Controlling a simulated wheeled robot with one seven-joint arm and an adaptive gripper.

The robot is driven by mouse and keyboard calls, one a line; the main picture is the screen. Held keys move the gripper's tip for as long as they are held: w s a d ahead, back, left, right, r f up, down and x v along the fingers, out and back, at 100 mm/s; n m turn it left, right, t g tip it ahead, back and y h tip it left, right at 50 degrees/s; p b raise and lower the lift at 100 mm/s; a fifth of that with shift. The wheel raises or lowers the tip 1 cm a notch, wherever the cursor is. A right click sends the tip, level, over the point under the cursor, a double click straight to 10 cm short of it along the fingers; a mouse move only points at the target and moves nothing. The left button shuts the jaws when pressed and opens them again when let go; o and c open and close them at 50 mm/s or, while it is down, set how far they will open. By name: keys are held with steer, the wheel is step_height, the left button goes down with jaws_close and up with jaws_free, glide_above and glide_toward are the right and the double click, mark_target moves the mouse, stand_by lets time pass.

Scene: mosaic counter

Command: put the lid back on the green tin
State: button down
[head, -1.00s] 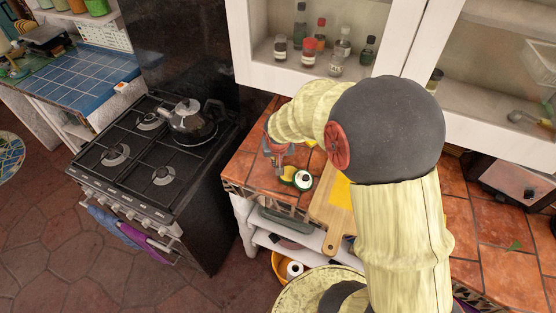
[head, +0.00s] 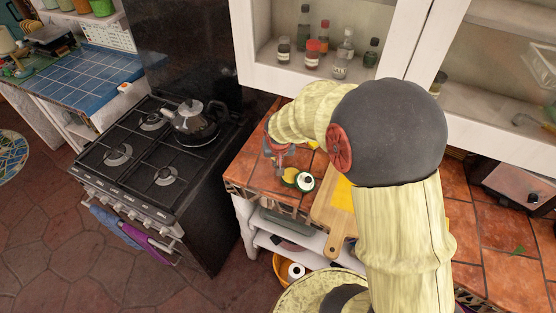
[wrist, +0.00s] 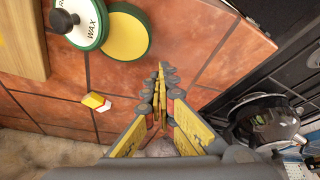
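The green tin (wrist: 130,38) is a low round tin with a green rim and a yellow top face, on the tiled counter; it also shows in the head view (head: 289,176). The lid (wrist: 92,32) is a white disc with a green edge, a dark knob and the word WAX, right beside the tin; in the head view it is the white disc (head: 306,186). Whether their edges touch or overlap, I cannot tell. My gripper (wrist: 161,80) points down at the counter, on the stove side and wall side of the tin. Its fingertips are together with nothing visible between them.
A wooden board (head: 325,217) lies next to the lid. The black stove (head: 125,160) with a kettle (head: 192,122) is at left in the head view. Wall cabinets (head: 330,85) hang above the counter.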

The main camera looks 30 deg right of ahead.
steer(key=shift+w+a+r+b, duration=0.2)
steer(key=shift+w+a, duration=0.25)
steer(key=shift+w, duration=0.25)
steer(key=shift+w+a+r+b, duration=0.2)
steer(key=shift+w+a, duration=0.3)
steer(key=shift+w, duration=0.15)
steer(key=shift+w+a+r+b, duration=0.2)
steer(key=shift+w+a, duration=0.25)
steer(key=shift+w, duration=0.25)
stand_by(1.1)
steer(key=w+a+r, duration=0.1)
steer(key=w+a, duration=0.3)
steer(key=w, duration=0.2)
steer(key=shift+r+b, duration=0.2)
steer(key=shift+b, duration=0.2)
stand_by(3.8)
